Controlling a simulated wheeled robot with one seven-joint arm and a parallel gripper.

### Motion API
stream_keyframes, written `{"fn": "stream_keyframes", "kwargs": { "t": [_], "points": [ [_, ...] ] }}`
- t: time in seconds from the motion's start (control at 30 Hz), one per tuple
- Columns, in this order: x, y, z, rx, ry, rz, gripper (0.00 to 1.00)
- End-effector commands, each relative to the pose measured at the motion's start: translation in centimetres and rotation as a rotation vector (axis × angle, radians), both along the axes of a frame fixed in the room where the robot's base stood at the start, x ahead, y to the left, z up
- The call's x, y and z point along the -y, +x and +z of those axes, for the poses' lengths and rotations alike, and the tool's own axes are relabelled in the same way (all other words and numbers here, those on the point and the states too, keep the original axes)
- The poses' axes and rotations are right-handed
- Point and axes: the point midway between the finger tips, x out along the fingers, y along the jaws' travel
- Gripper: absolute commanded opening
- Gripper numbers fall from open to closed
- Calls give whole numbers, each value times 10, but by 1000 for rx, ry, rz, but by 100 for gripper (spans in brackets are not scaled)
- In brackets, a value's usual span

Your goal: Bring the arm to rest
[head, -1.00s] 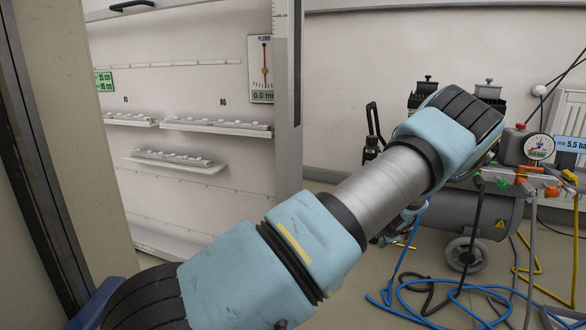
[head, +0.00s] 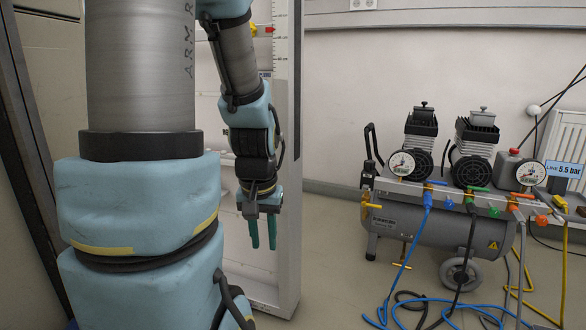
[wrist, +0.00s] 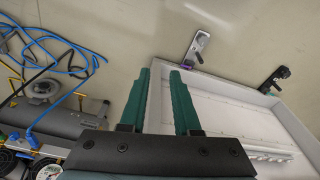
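My arm stands folded up on the left of the head view, with one large link close to the camera. My gripper (head: 264,246) hangs down from it, green fingers pointing at the floor, in front of the white cabinet's right side. In the wrist view my gripper (wrist: 160,73) shows its two green fingers apart, with nothing between them. The arm hides most of the white cabinet in the head view.
A grey air compressor (head: 425,228) with gauges stands at the right, with blue hose (head: 405,265) and other hoses on the floor. The white cabinet (wrist: 225,105) is close to my fingers in the wrist view. Bare floor (head: 325,270) lies between cabinet and compressor.

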Motion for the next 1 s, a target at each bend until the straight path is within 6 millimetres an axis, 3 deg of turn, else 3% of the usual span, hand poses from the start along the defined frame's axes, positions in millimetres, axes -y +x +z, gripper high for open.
{"fn": "stream_keyframes", "kwargs": {
  "t": [0.07,0.47,1.0],
  "points": [
    [-8,-21,13,-12,-9,46,31],
    [-6,-19,98,-13,-8,38,31],
    [-6,-18,271,-13,-8,37,31]
  ]
}}
